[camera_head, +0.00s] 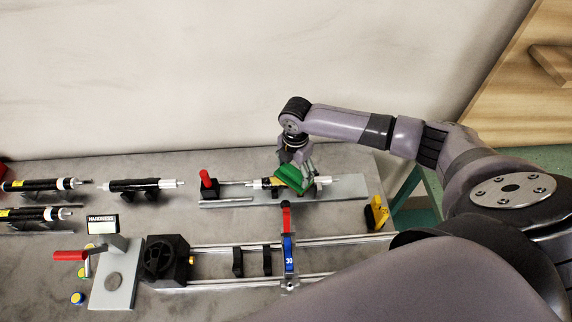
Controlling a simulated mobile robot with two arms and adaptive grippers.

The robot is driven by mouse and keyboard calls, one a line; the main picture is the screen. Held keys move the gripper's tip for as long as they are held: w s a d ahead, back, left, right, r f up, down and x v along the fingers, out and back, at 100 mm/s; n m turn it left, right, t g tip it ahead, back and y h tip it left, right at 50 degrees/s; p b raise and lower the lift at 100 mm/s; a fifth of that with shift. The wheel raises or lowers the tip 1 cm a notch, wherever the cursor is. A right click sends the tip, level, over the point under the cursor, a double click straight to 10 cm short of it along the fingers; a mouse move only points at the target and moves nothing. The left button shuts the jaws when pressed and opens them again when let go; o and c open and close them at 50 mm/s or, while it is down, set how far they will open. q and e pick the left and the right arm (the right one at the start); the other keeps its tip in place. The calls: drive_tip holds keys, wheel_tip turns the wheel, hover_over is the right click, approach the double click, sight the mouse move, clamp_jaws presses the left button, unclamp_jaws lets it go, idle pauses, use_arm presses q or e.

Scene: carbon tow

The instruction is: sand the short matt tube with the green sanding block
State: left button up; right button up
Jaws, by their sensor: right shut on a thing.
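The green sanding block (291,178) is in my right gripper (300,166), which is shut on it. The block is tilted and lies over a short tube (262,183) that rests on a grey plate fixture (345,188) at the back right of the bench. The block and gripper hide the middle of this tube; a yellow mark and pale ends show on either side. I cannot tell whether block and tube touch. Other dark tubes rest on stands at the left, one of them a black tube (140,185). My left gripper is not in view.
A red-handled clamp (208,183) stands at the fixture's left end. In front are a rail bench (340,243) with a blue-and-red upright (288,245), and a hardness tester (117,275) with a red lever. A yellow-and-black piece (377,214) sits near the right edge.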

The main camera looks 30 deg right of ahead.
sight(282, 176)
drive_tip(key=shift+w+a, duration=0.25)
drive_tip(key=shift+a, duration=0.6)
drive_tip(key=shift+w+a+p, duration=0.2)
drive_tip(key=shift+w+a, duration=0.2)
drive_tip(key=shift+a, duration=0.2)
drive_tip(key=shift+w+a+p, duration=0.15)
drive_tip(key=shift+w+a, duration=0.2)
drive_tip(key=shift+a, duration=0.25)
drive_tip(key=shift+s+d+f, duration=0.1)
drive_tip(key=shift+s+d, duration=0.05)
drive_tip(key=shift+d, duration=0.25)
wheel_tip(282, 176, up, 3)
drive_tip(key=p, duration=0.3)
drive_tip(key=shift+d, duration=0.1)
drive_tip(key=shift+r, duration=1.05)
